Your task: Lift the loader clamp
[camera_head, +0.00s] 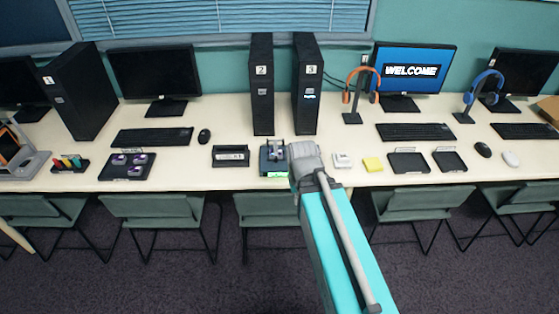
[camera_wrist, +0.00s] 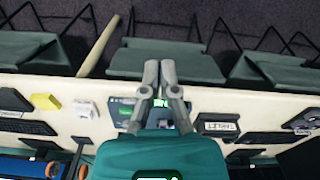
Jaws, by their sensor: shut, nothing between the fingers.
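The loader (camera_head: 273,163) is a small dark device with a green light at its front edge, on the long table in front of tower 2. Its small grey clamp (camera_head: 276,149) shows on top; I cannot tell from here whether it is raised. In the wrist view the loader (camera_wrist: 122,110) lies behind my fingers, which hide its middle. My gripper (camera_wrist: 159,66) is shut and empty, its two grey fingertips close together over the loader's front side. In the head view my arm's grey end is just right of the loader and hides the fingers.
A black tray (camera_head: 231,156) stands left of the loader. A white block (camera_head: 343,160) and a yellow block (camera_head: 373,164) lie to its right. Towers 2 (camera_head: 262,85) and 3 (camera_head: 306,85) stand close behind. Green chairs (camera_head: 268,208) line the table's front edge.

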